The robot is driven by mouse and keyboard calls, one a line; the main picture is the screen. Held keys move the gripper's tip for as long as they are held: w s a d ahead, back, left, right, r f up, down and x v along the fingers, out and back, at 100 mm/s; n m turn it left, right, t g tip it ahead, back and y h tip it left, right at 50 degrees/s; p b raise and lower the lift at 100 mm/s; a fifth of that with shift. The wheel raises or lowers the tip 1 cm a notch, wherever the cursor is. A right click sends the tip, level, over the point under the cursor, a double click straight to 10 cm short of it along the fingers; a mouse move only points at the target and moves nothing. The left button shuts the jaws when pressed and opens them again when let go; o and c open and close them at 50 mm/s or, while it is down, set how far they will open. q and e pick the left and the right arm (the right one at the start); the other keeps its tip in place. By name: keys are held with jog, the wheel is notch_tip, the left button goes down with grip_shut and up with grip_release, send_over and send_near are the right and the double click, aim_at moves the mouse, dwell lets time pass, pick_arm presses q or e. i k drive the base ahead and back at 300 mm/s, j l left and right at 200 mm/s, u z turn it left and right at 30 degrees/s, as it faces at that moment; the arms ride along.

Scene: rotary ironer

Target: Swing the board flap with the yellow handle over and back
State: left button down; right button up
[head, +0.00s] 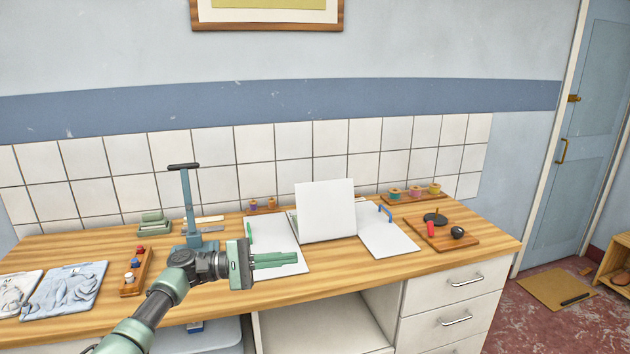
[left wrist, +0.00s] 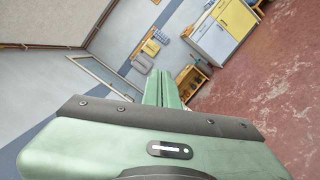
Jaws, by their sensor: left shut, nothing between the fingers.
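A white board flap (head: 325,208) stands up near the middle of the bench, leaning slightly. A white panel with a green handle (head: 268,236) lies flat to its left. A white panel with a blue handle (head: 388,240) lies flat to its right. I see no yellow handle on any of them; the upright flap may hide one behind it. My left gripper (head: 296,258) is shut and empty, pointing right across the front of the left panel, in front of the upright flap and apart from it. Its shut fingers show in the left wrist view (left wrist: 166,90). My right gripper is out of view.
A blue stand (head: 187,205) rises behind my left arm. A wooden tray with a red cylinder and black knob (head: 440,232) lies right of the panels. A spool rack (head: 414,194) stands at the back. The strip of bench (head: 400,268) before the right panel is clear.

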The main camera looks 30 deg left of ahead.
aim_at(326, 210)
jog(key=i+j, duration=1.55)
jog(key=j, duration=0.1)
